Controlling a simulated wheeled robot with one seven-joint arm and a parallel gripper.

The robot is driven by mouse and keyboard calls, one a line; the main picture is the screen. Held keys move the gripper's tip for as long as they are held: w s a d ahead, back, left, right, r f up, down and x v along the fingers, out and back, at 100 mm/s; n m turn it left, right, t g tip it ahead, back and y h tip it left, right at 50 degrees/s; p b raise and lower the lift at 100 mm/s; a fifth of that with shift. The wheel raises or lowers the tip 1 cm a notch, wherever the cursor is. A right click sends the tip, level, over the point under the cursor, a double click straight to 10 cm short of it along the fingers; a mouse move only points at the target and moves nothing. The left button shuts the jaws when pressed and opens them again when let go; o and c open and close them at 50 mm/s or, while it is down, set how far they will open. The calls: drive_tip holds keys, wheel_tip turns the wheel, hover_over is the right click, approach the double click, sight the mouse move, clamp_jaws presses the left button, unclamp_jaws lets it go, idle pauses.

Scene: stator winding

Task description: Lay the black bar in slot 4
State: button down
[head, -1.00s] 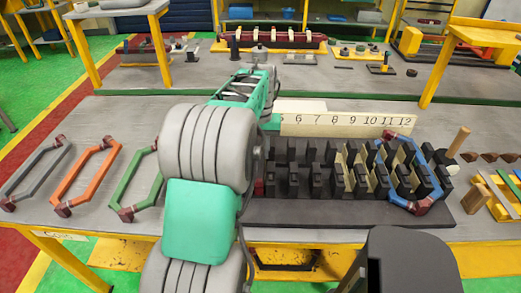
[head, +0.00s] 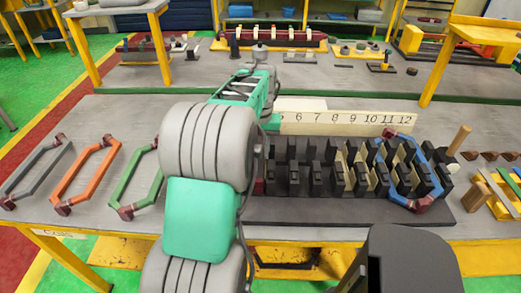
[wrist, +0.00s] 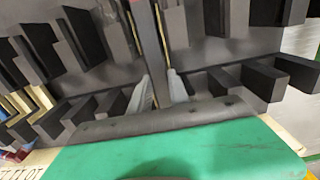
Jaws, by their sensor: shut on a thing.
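In the wrist view my gripper (wrist: 161,90) is shut on the black bar (wrist: 146,35), which runs away from the fingertips among the dark teeth of the stator block. I cannot tell how deep the bar sits or which slot it is at. In the head view my arm hides my gripper, the bar and the left end of the black stator block (head: 340,211). The number board (head: 345,123) behind the block shows 5 to 12; the lower numbers are hidden by my arm.
A blue coil (head: 437,165) with dark red ends lies around teeth at the block's right end. Cream strips (head: 361,178) stand in several slots there. Grey (head: 38,172), orange (head: 84,176) and green (head: 138,180) coils lie left on the table. A wooden peg (head: 459,140) stands right.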

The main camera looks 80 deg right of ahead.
sight(261, 154)
drive_tip(key=shift+f, duration=0.1)
drive_tip(key=c, duration=1.1)
unclamp_jaws()
drive_tip(key=shift+c, duration=0.2)
drive_tip(key=shift+r+p, duration=0.65)
drive_tip(key=shift+r, duration=0.15)
wheel_tip(261, 154, up, 8)
drive_tip(key=p, duration=0.5)
drive_tip(key=shift+f+p, duration=0.25)
drive_tip(key=shift+p, duration=0.05)
